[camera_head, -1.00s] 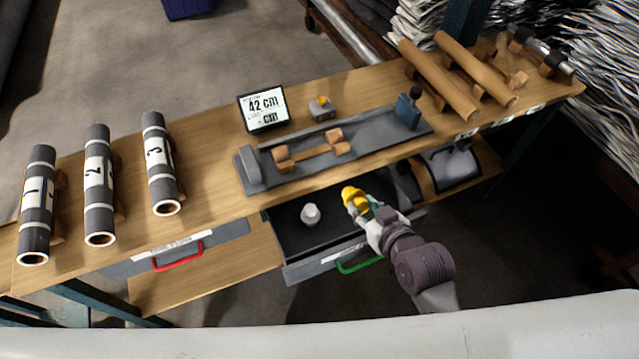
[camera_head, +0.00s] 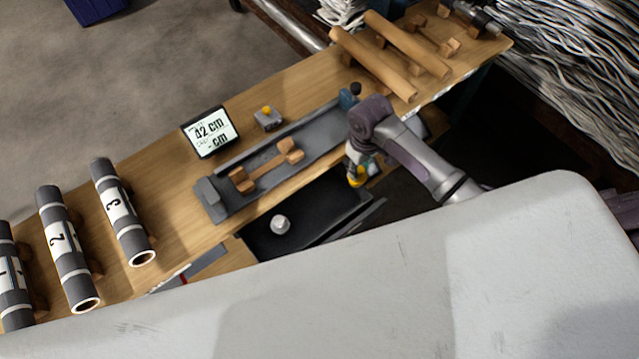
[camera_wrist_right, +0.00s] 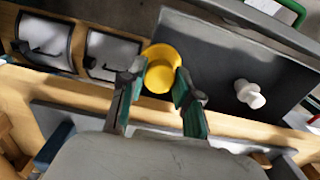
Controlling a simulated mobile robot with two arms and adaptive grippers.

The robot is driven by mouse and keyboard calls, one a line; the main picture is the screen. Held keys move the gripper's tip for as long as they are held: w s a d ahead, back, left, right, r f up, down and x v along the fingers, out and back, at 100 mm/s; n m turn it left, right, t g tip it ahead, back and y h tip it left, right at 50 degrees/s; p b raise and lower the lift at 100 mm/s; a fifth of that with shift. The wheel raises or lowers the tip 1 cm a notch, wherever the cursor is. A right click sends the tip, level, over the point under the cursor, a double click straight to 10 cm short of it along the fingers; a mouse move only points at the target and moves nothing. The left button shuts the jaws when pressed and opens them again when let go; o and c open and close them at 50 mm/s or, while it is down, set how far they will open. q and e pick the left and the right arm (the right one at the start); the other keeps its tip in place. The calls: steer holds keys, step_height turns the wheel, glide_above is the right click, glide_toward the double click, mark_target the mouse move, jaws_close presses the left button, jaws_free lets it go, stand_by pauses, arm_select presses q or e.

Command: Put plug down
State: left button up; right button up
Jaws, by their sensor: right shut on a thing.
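A yellow plug (camera_head: 356,179) is held by my right gripper (camera_head: 357,166) above the right part of the open drawer (camera_head: 318,199). In the right wrist view the plug (camera_wrist_right: 160,70) sits between the two green-padded fingers of my right gripper (camera_wrist_right: 155,84), which are shut on it. A white plug (camera_head: 280,225) stands in the dark drawer, left of the gripper; it also shows in the right wrist view (camera_wrist_right: 250,94). My left gripper is not in view.
Above the drawer, the bench (camera_head: 170,197) holds a grey measuring fixture (camera_head: 222,196), a display reading 42 cm (camera_head: 211,131) and several grey rolls (camera_head: 122,212) at left. A white surface (camera_head: 420,270) fills the foreground. The drawer's middle is clear.

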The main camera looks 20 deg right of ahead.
steer(key=shift+w+a+f+p, duration=0.1)
steer(key=shift+w+a+f, duration=0.25)
steer(key=shift+a+f, duration=0.95)
steer(key=shift+w+a+f+p, duration=0.15)
steer(key=shift+w+a+f, duration=0.15)
steer(key=shift+a+f, duration=0.95)
steer(key=shift+w+a+f+p, duration=0.1)
steer(key=shift+w+a+f, duration=0.25)
steer(key=shift+a+f, duration=0.95)
steer(key=shift+d+f, duration=0.3)
steer(key=shift+f, duration=0.1)
steer(key=o, duration=0.9)
step_height(320, 180, up, 12)
steer(key=shift+r, duration=0.1)
